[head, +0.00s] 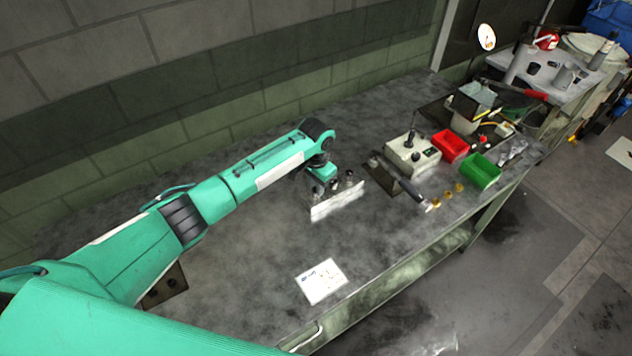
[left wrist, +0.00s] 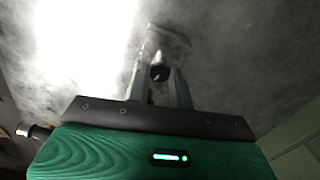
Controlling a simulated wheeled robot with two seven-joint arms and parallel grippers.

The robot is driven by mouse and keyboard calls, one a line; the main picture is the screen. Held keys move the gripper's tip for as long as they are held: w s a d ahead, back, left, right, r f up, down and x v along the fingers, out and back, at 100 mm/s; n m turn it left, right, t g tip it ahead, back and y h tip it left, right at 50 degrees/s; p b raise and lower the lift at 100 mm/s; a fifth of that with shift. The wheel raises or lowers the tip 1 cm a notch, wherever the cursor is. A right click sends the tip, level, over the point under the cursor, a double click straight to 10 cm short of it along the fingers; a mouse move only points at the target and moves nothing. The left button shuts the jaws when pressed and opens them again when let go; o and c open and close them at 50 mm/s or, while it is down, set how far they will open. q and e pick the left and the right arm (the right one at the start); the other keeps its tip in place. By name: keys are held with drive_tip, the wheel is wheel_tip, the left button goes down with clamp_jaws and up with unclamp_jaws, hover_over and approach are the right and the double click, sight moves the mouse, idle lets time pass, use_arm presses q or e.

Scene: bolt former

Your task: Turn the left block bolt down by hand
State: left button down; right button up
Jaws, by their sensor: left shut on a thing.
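A pale metal block (head: 338,206) lies on the workbench, with small dark bolt heads (head: 349,174) on its top. My left arm reaches over it, and my left gripper (head: 322,188) is pointed down at the block's left part. In the left wrist view the two fingers (left wrist: 160,88) are shut on a dark bolt (left wrist: 159,72), with part of the block (left wrist: 168,36) showing beyond them. How far the bolt is seated in the block is hidden by the fingers. My right gripper is not in view.
A white card (head: 321,281) lies near the front edge. The bench between card and block is clear.

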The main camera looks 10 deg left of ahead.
use_arm(q)
drive_tip(key=m, duration=0.3)
drive_tip(key=shift+w+r+m, duration=0.1)
drive_tip(key=shift+r+m, duration=0.05)
drive_tip(key=shift+m, duration=0.25)
drive_tip(key=m, duration=0.4)
drive_tip(key=shift+p, duration=0.35)
drive_tip(key=shift+m, duration=0.3)
drive_tip(key=c, duration=1.2)
unclamp_jaws()
drive_tip(key=shift+c, duration=0.2)
drive_tip(key=shift+r, duration=0.4)
wheel_tip(320, 180, up, 13)
drive_tip(key=b, duration=0.4)
drive_tip(key=shift+f, duration=0.1)
